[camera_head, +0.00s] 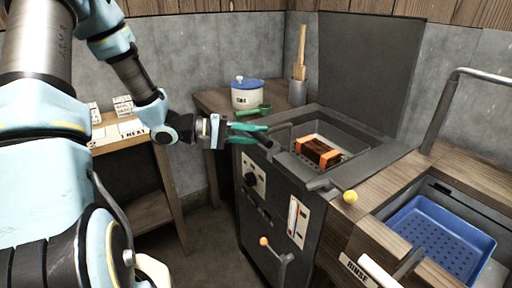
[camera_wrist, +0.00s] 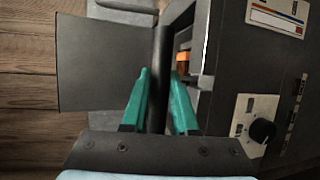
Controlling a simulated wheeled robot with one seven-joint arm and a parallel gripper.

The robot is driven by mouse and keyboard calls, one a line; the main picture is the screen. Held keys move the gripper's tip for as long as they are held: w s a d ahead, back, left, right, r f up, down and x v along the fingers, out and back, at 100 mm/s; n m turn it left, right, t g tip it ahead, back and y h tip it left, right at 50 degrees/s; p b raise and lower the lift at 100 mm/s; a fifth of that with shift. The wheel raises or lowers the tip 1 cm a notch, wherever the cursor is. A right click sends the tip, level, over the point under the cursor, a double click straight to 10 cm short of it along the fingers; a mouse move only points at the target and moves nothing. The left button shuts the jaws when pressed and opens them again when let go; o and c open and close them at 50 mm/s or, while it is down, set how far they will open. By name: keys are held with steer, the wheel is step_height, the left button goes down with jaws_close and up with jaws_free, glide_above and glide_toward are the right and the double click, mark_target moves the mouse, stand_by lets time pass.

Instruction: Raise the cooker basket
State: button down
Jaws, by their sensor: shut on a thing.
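The cooker (camera_head: 263,208) is a dark metal cabinet with an open basin on top. The cooker basket (camera_head: 350,158) looks like a dark perforated tray sitting low in the basin. It holds a brown block with orange ends (camera_head: 318,151), partly seen as an orange patch in the wrist view (camera_wrist: 183,60). My gripper (camera_head: 266,134) has teal fingers and is at the left edge of the cooker top. In the wrist view my gripper (camera_wrist: 162,98) is shut on a dark handle bar (camera_wrist: 161,55) running between the fingers. How the bar joins the basket is hidden.
A dark lid panel (camera_head: 368,65) stands upright behind the basin. A lever with a yellow knob (camera_head: 350,197) is at the right front corner, and a crank with an orange knob (camera_head: 264,241) is on the front. A white pot (camera_head: 247,97) and blue sink tray (camera_head: 440,237) flank the cooker.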

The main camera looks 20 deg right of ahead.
step_height(320, 180, up, 8)
steer(key=shift+r+p, duration=0.1)
steer(key=shift+p, duration=1)
steer(key=shift+r, duration=0.1)
steer(key=shift+w+d, duration=0.1)
steer(key=c, duration=0.7)
jaws_free()
steer(key=shift+a, duration=0.4)
steer(key=b+v, duration=0.2)
steer(key=v, duration=0.8)
steer(key=shift+a+r, duration=0.1)
